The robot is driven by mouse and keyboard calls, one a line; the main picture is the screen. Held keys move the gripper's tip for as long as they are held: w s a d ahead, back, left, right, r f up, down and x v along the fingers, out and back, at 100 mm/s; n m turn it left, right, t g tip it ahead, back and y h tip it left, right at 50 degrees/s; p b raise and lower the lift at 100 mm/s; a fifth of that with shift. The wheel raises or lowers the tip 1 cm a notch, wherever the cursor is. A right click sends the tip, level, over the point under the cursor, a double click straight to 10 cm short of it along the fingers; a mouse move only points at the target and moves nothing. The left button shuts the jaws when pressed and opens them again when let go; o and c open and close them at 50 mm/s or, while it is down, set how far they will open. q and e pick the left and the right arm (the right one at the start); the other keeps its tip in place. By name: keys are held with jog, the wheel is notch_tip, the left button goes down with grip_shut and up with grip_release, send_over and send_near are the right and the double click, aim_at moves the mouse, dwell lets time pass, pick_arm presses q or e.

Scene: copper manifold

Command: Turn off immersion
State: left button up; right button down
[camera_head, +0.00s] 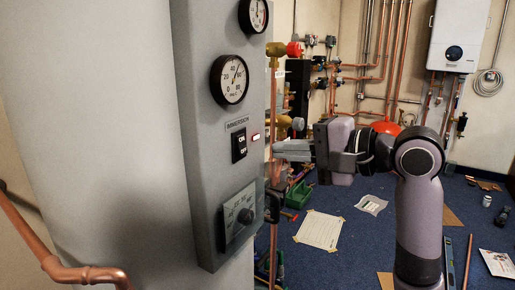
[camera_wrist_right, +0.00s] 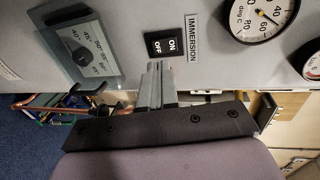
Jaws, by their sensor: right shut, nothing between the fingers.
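The black immersion switch (camera_head: 239,145), marked ON and OFF, is on the grey panel under the IMMERSION label (camera_head: 237,125). The switch also shows in the right wrist view (camera_wrist_right: 165,45), turned sideways. My right gripper (camera_head: 278,150) is shut and empty, pointing left toward the panel beside the switch. In the right wrist view its fingertips (camera_wrist_right: 160,68) are just below the switch; I cannot tell whether they touch the panel. My left gripper is not in view.
A temperature gauge (camera_head: 230,80) is above the switch, and a dial knob (camera_head: 245,216) below. Copper pipes and valves with a red cap (camera_head: 294,49) are behind the panel's right edge. Papers (camera_head: 319,230) and tools lie on the blue floor.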

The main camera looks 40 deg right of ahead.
aim_at(244, 149)
jog(key=x, duration=0.6)
jog(key=shift+w+a, duration=0.1)
jog(key=shift+w, duration=0.1)
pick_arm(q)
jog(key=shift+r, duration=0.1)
pick_arm(e)
jog(key=shift+f, duration=0.1)
jog(key=shift+w+f+t+y+b, duration=0.15)
jog(key=shift+f+t+y+b, duration=0.2)
jog(key=shift+t+b, duration=0.15)
jog(key=shift+w+f+t+y+b, duration=0.1)
jog(key=shift+f+t+y+b, duration=0.2)
jog(key=shift+t+b, duration=0.75)
jog(key=shift+r, duration=0.2)
pick_arm(q)
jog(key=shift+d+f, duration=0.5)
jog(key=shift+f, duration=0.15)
jog(key=shift+p, duration=0.3)
